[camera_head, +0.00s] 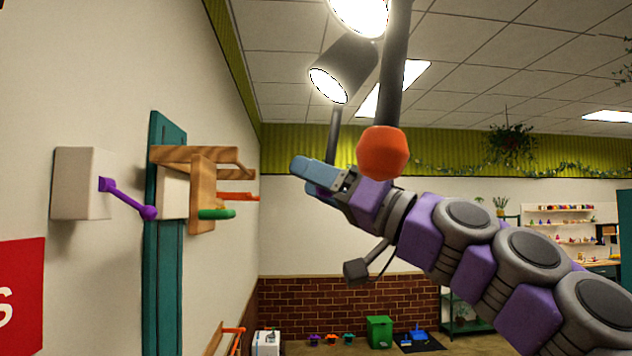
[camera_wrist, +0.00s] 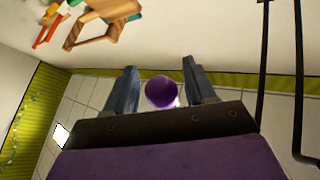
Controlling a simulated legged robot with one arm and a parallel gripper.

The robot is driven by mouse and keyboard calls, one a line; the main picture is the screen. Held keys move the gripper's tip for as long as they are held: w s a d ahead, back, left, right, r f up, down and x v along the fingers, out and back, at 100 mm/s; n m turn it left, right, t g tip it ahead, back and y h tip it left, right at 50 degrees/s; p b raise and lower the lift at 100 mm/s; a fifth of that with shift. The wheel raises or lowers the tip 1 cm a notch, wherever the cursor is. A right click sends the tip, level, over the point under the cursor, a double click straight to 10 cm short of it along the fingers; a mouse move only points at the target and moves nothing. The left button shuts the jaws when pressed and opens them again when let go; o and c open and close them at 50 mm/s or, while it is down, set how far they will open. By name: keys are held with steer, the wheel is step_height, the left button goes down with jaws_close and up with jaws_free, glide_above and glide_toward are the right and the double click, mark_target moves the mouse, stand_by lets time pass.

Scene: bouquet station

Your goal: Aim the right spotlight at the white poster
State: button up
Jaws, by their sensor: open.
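Two lit spotlights hang at the top of the head view. The nearer spotlight (camera_head: 362,12) is cut off by the frame; a dark rod (camera_head: 394,70) with an orange knob (camera_head: 382,153) hangs in front of my arm. The farther spotlight (camera_head: 343,72) has a thinner rod (camera_head: 334,130) reaching down to my gripper (camera_head: 303,168). In the wrist view, a purple knob (camera_wrist: 161,92) shows between the open fingers of my gripper (camera_wrist: 159,68), with a gap on both sides. I cannot tell which light is the right one. No white poster is recognisable.
The left wall carries a white box with a purple lever (camera_head: 128,199), a teal board (camera_head: 164,285), a wooden bracket (camera_head: 203,180) and a red sign (camera_head: 20,297). Black rods (camera_wrist: 262,60) show at the wrist view's right. A green bin (camera_head: 379,331) stands by the brick wall.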

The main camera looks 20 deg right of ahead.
steer(key=b+v, duration=0.1)
steer(key=v, duration=1.6)
steer(key=shift+d, duration=0.2)
steer(key=shift+a+f, duration=0.1)
steer(key=a+f+n+g+h+b, duration=0.15)
steer(key=a+f+g, duration=0.25)
steer(key=a+f, duration=0.5)
steer(key=a+f+n+g+h, duration=0.15)
steer(key=a+f+g, duration=0.25)
steer(key=a+f, duration=0.55)
steer(key=a+f+m+g+h, duration=0.1)
steer(key=a+f+g+h, duration=0.15)
steer(key=a+f, duration=0.5)
steer(key=s+d+f+m+g+h, duration=0.1)
steer(key=s+d+f+g+h, duration=0.15)
steer(key=f, duration=0.65)
steer(key=s+d+f+m+g+h, duration=0.1)
steer(key=s+f+h, duration=0.15)
steer(key=f, duration=0.65)
steer(key=s+d+f+m+g+h+b, duration=0.1)
steer(key=s+d+f+m+g+h, duration=0.2)
steer(key=s+d+f, duration=0.4)
steer(key=s+f+g+h, duration=0.1)
steer(key=s+f+g, duration=0.1)
steer(key=f, duration=0.4)
steer(key=shift+s+d+f, duration=0.25)
steer(key=shift+s+f, duration=0.05)
steer(key=shift+s, duration=0.4)
